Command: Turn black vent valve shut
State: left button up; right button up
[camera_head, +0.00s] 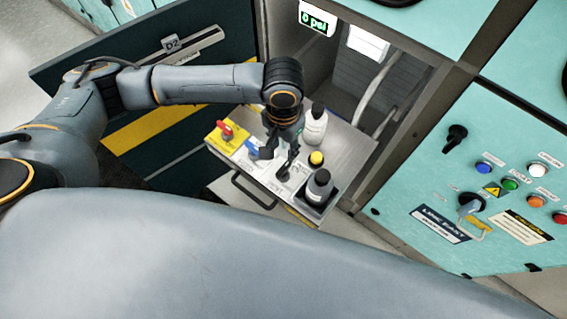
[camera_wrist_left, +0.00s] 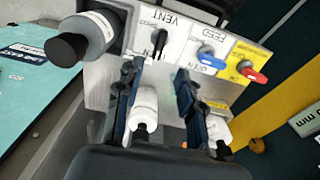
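The black vent valve (camera_wrist_left: 160,42) is a small black handle on a white plate marked VENT. In the left wrist view its handle stands roughly upright in the picture, just past my fingertips. My left gripper (camera_wrist_left: 157,70) is open, its two dark fingers apart and not touching the handle. In the head view, my left gripper (camera_head: 278,152) hangs over the panel, near the vent valve (camera_head: 283,174), which it partly hides. A blue valve (camera_wrist_left: 207,55) marked FEED and a red valve (camera_wrist_left: 248,68) on a yellow plate sit beside it. My right gripper is not in view.
A grey bottle with a black cap (camera_wrist_left: 88,38) stands close to the vent valve. White bottles (camera_wrist_left: 146,102) stand nearer the wrist camera. A yellow round top (camera_head: 316,158) stands near the grey bottle. A teal control panel (camera_head: 420,190) is at the right; a dark open door (camera_head: 80,70) is left.

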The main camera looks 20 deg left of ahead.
aim_at(283, 168)
pick_arm(q)
notch_tip(283, 168, down, 10)
jog(key=shift+f, duration=0.15)
dwell(0.3)
grip_shut()
